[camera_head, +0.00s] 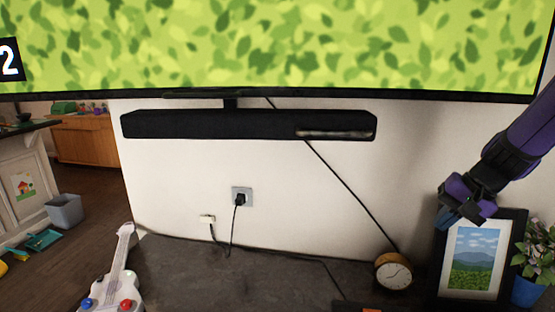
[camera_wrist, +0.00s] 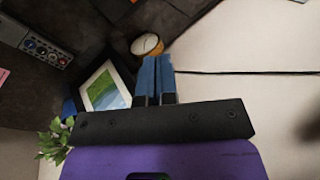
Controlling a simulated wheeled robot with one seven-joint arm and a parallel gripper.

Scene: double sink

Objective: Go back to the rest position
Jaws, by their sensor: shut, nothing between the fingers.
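My gripper (camera_head: 445,217) is at the right of the head view, at the end of my purple and black arm. It is close to the upper left corner of a black picture frame (camera_head: 433,268); I cannot tell if they touch. In the wrist view its two blue fingers (camera_wrist: 155,78) are together with nothing between them. The picture frame with its landscape picture shows left of the fingers in the wrist view (camera_wrist: 103,88).
A round wooden clock (camera_head: 393,272) stands left of the frame and a plant in a blue pot (camera_head: 527,290) right of it. A toy guitar (camera_head: 115,275) is at the left. A soundbar (camera_head: 220,125) hangs under a screen (camera_head: 280,45). The middle of the dark surface (camera_head: 270,282) is mostly clear.

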